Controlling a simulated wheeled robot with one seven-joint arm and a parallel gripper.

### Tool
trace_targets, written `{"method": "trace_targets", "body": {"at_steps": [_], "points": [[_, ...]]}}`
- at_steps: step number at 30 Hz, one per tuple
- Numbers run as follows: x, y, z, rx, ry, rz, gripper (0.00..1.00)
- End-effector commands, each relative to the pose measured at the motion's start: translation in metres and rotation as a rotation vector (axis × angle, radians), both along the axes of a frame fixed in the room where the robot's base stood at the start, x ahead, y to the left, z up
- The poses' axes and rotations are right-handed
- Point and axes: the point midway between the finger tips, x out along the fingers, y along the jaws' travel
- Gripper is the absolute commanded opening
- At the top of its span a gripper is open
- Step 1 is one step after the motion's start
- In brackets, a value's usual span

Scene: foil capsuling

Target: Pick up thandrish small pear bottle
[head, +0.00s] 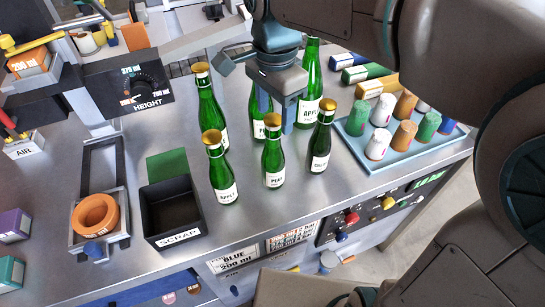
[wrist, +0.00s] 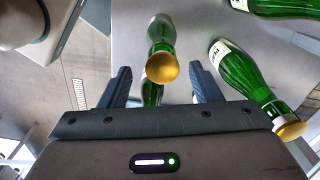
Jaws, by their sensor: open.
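A green pear bottle (head: 273,165) with a gold cap and a white label reading PEAR stands upright in the front row. Another green bottle (head: 259,130), with a label starting PE, stands behind it, partly hidden by my gripper (head: 277,118). The brand and size cannot be read. My gripper is open, pointing down above these bottles. In the wrist view, a gold-capped bottle (wrist: 163,40) shows between and beyond the open fingers of my gripper (wrist: 162,82), apart from both. Part of another green bottle (wrist: 152,93) shows below its cap.
Close neighbours are an apple bottle (head: 222,180), a tall bottle (head: 210,110), a dark bottle (head: 320,145) and a tall apple bottle (head: 310,75). A blue tray (head: 376,171) of capsules is right; a black scrap bin (head: 172,212) is left. The front counter strip is clear.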

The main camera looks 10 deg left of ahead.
Motion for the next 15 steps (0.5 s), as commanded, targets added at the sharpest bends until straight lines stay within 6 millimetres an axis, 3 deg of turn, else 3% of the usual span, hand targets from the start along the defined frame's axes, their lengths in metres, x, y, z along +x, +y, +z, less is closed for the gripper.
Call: {"method": "trace_targets", "body": {"at_steps": [8, 15], "points": [[0.0, 0.0, -0.021, -0.001, 0.001, 0.0, 0.58], [0.0, 0.003, -0.057, -0.001, 0.003, -0.001, 0.58]]}}
